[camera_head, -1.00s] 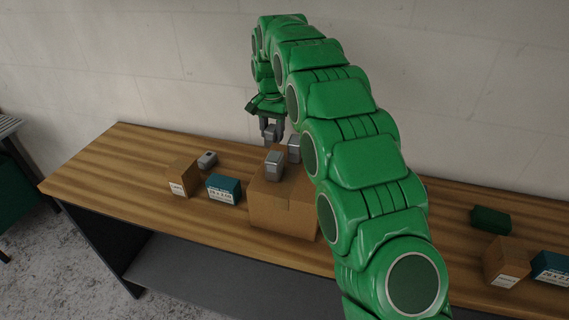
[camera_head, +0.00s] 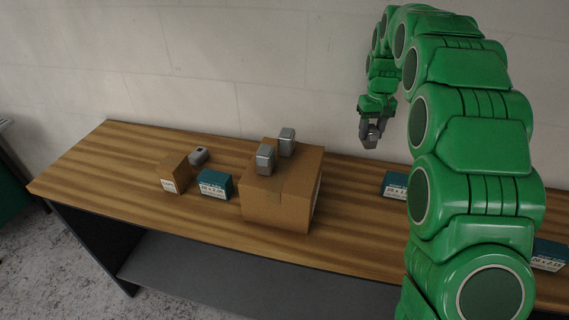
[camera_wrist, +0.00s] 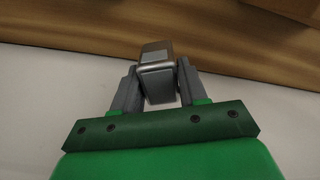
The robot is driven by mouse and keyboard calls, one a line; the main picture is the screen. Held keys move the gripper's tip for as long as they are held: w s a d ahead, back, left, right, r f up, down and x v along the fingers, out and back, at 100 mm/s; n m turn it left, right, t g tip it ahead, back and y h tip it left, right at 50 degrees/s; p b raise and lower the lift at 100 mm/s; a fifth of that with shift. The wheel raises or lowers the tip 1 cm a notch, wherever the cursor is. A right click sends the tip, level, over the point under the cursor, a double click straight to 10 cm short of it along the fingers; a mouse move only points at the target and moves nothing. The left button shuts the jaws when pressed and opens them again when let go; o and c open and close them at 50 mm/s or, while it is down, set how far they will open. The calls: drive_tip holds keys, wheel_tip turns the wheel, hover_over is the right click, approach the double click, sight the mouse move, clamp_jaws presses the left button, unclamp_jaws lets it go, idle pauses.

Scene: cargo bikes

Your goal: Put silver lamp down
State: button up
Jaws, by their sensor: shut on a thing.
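My gripper (camera_head: 370,134) is shut on a small silver lamp (camera_head: 371,142) and holds it above the back of the table, to the right of the large cardboard box. In the wrist view the silver lamp (camera_wrist: 157,72) sits between the two grey fingers of my gripper (camera_wrist: 157,88). Two other silver lamps, one in front (camera_head: 265,159) and one behind (camera_head: 287,141), stand upright on the cardboard box (camera_head: 277,210). Another small silver thing (camera_head: 198,155) lies on the wooden table (camera_head: 110,165) at the left.
A small brown box (camera_head: 174,174) and a teal box (camera_head: 215,184) stand left of the cardboard box. Another teal box (camera_head: 394,185) stands below and right of my gripper. A further teal box (camera_head: 548,255) is at the right. Bare tabletop shows right of the cardboard box.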

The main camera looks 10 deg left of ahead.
drive_tip(key=s+d+r+n, duration=0.1)
drive_tip(key=s+d, duration=0.2)
drive_tip(key=d, duration=0.4)
drive_tip(key=s+a+r+m, duration=0.2)
drive_tip(key=s+a+r, duration=0.35)
drive_tip(key=s, duration=0.45)
drive_tip(key=s+a+r+m, duration=0.1)
drive_tip(key=s+a+r, duration=0.45)
drive_tip(key=s, duration=0.45)
drive_tip(key=s+a+r+m, duration=0.2)
drive_tip(key=s+a+r, duration=0.3)
drive_tip(key=s+a, duration=0.3)
hover_over(301, 172)
drive_tip(key=shift+f, duration=6.55)
drive_tip(key=shift+f, duration=0.15)
